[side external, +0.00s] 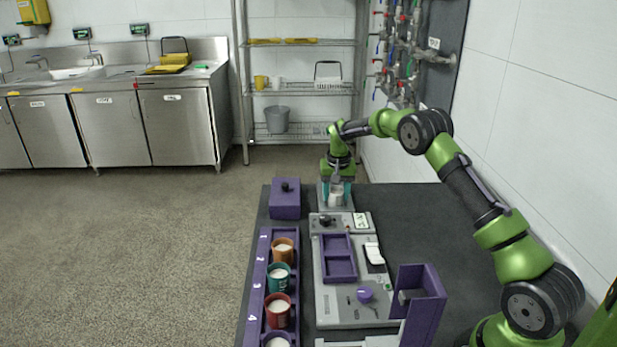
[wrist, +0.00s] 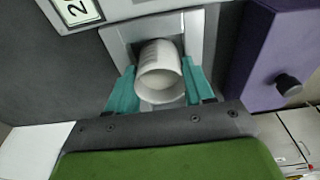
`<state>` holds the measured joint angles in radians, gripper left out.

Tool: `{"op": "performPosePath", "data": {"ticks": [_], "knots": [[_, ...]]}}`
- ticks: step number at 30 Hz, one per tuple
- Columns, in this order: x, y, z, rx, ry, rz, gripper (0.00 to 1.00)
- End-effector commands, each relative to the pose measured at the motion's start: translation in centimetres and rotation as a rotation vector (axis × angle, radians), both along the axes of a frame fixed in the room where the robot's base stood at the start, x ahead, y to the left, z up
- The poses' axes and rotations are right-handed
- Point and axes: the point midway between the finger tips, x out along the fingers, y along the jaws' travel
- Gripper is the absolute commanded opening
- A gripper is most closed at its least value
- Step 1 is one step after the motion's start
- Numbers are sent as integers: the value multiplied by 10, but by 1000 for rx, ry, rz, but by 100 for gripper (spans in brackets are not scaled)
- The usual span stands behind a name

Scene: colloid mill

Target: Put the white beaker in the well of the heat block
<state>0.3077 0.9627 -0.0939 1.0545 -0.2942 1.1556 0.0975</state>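The white beaker (wrist: 160,70) is between the two teal fingers of my gripper (wrist: 160,88), which appear to touch its sides. In the side external view my gripper (side external: 337,192) points down at the far end of the bench with the beaker (side external: 336,199) between its fingers. The grey heat block (wrist: 197,24) is directly under and around the beaker. A dark part of its well shows beside the beaker's base. The beaker looks about upright and lined up with the well. I cannot tell whether its base rests on the well floor.
A purple box with a black knob (side external: 285,199) stands close to the left of the heat block. A grey unit with a display (side external: 360,220) is just in front. A purple numbered rack (side external: 264,254) holds several coloured cups. The dark bench to the right is mostly clear.

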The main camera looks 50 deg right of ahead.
Motion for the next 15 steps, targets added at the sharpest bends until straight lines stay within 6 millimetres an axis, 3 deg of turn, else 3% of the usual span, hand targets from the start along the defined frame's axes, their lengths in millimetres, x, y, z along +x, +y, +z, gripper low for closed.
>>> {"op": "performPosePath", "data": {"ticks": [1,15], "knots": [[-1,2,-13,0,11,14,77],[-5,-5,-14,-9,18,11,77]]}}
